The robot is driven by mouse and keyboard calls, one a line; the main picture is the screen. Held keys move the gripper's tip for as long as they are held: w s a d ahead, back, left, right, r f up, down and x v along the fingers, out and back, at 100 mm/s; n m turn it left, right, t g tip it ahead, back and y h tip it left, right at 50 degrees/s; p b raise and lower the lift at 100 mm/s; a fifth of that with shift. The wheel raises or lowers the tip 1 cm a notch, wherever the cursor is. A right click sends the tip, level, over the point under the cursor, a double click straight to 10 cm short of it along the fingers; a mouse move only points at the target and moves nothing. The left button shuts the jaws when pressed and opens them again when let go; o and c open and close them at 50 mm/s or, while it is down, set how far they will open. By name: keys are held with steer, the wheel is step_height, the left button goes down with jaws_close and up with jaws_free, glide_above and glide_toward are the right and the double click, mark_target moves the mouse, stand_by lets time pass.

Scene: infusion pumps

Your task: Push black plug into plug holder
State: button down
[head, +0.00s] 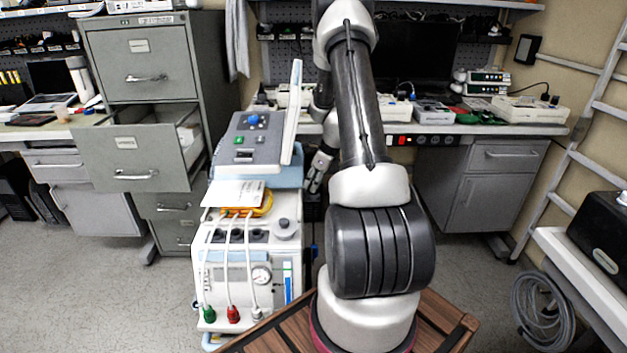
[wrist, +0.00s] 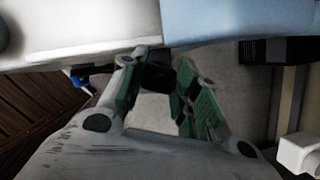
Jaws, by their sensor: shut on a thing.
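My gripper (head: 318,172) is at the right side of the white infusion machine (head: 225,262) in the head view, partly behind my arm. In the wrist view, my gripper (wrist: 157,70) has its green-padded fingers shut on a dark object, which looks like the black plug (wrist: 158,77). The plug is beside the machine's white and light-blue side (wrist: 240,18); I cannot tell whether they touch. In the head view the plug cannot be made out. I cannot identify the plug holder in either view.
Green (head: 209,314), red (head: 233,314) and white (head: 257,313) cable plugs sit low on the machine's front. A filing cabinet (head: 140,60) with an open drawer (head: 135,160) stands left. A workbench (head: 470,130) runs behind. Grey floor is open at left.

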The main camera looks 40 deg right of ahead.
steer(key=shift+f, duration=0.1)
steer(key=c, duration=1)
jaws_free()
steer(key=shift+o, duration=0.2)
steer(key=v, duration=1.2)
steer(key=shift+s+d+f, duration=0.1)
